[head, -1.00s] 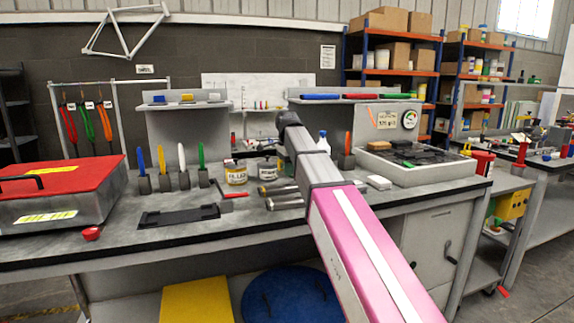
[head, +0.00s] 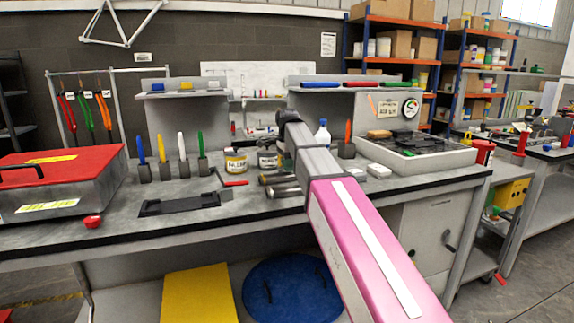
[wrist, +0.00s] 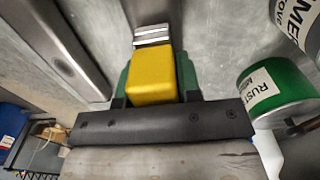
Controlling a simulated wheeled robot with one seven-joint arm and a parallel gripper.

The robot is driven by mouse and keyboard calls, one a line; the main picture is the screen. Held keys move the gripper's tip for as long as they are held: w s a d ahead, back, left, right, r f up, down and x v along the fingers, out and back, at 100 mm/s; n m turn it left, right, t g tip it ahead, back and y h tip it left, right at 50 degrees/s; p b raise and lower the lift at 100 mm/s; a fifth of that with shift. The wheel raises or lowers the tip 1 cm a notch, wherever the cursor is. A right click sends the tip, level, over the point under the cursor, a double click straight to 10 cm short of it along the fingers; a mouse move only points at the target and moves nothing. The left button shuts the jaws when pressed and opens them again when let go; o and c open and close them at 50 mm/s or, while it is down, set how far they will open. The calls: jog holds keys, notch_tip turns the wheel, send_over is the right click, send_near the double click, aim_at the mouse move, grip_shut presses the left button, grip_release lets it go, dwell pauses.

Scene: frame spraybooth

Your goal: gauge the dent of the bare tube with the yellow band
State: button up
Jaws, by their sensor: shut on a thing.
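My gripper (wrist: 153,85) has green fingers shut on the sides of a yellow block-shaped tool (wrist: 153,75) with a silver metal end, in the wrist view. A grey bench surface lies beyond it. In the head view my gripper is hidden behind my arm. Several bare metal tubes (head: 284,190) lie on the bench beside my arm, partly covered by it. I cannot make out a yellow band or a dent on them. A long grey metal piece (wrist: 70,45) runs at the left of the wrist view; I cannot tell whether it is a tube.
A green can (wrist: 272,92) stands close at the right in the wrist view. On the bench are small jars (head: 236,164), a black flat holder (head: 180,204), coloured upright sticks and a red-lidded box (head: 60,175). A grey tray (head: 450,157) sits at right.

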jog(key=shift+f, duration=0.6)
jog(key=o, duration=1.1)
jog(key=shift+r, duration=0.1)
